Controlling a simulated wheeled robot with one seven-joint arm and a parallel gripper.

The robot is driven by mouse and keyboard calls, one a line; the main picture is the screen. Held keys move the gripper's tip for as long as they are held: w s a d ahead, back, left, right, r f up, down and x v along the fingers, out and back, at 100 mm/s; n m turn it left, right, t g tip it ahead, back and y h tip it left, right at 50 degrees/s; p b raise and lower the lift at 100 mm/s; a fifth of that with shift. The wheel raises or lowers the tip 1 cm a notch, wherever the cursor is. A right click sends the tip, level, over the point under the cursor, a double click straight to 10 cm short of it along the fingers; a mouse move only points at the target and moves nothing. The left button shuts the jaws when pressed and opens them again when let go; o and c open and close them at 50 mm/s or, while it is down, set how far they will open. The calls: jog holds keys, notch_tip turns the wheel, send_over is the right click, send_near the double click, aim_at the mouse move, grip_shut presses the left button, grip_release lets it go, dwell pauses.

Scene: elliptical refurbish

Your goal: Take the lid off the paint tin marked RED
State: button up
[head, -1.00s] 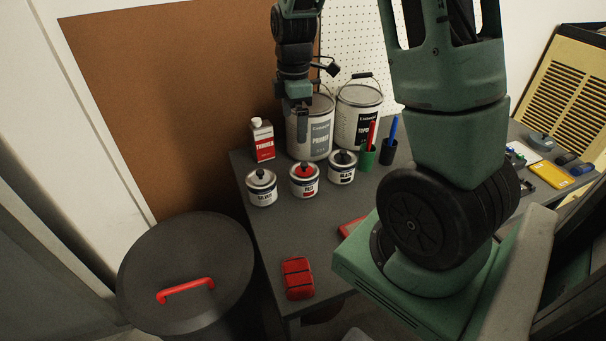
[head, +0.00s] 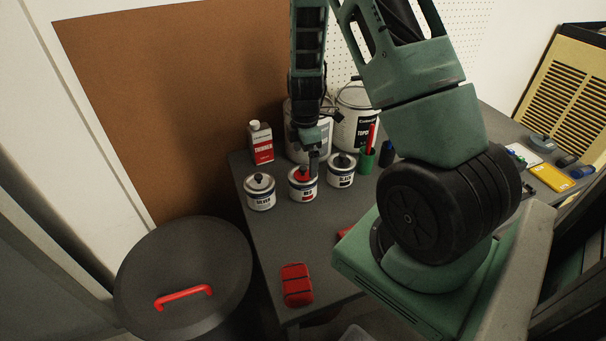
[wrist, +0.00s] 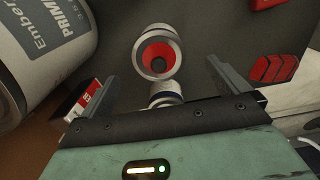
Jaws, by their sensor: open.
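The RED paint tin (head: 303,191) stands upright on the bench, a small white-labelled tin with a red lid (head: 299,177) and a dark knob. The lid is on. In the wrist view the red lid (wrist: 154,47) shows from above, ahead of the gap between my fingers. My gripper (head: 314,165) is open and empty, just above and behind the tin in the head view; its two fingers spread wide in the wrist view (wrist: 160,74). I cannot tell whether a finger touches the tin.
The SILVER tin (head: 261,197) and BLACK tin (head: 341,177) stand close on either side. A thinner bottle (head: 262,149), a large primer can (wrist: 45,50) and a topcoat can (head: 352,125) stand behind. A red case (head: 296,286) lies at the front edge.

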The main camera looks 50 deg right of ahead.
aim_at(303, 168)
jog(key=shift+w+a+f+p, duration=0.15)
jog(key=shift+f+p, duration=0.1)
jog(key=shift+f, duration=1)
jog(key=shift+w+f+p, duration=0.1)
jog(key=shift+f+p, duration=0.15)
jog(key=shift+f, duration=1)
jog(key=c, duration=0.9)
